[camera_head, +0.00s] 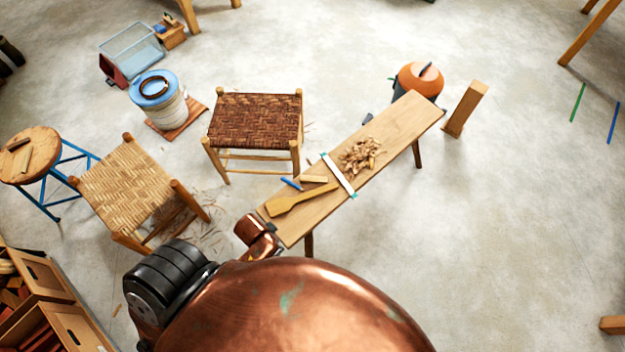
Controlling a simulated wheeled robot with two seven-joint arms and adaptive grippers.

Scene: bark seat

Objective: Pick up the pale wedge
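A small pale wooden piece (314,178), which may be the pale wedge, lies on the near half of the long wooden bench (402,122). It is too small here to tell its shape surely. It lies just above a flat wooden paddle (300,200) and beside a small blue item (291,184). Another pale piece (26,159) lies on the round stool (40,150) at the far left. Neither of my grippers can be made out; my copper body and part of an arm fill the bottom middle.
A white strip (338,174) crosses the bench, with wood shavings (360,156) beyond it. A woven chair (130,185), a dark woven chair (256,120), a lidded white bucket (160,105) and an orange-topped container (420,79) stand around. Floor at right is mostly clear.

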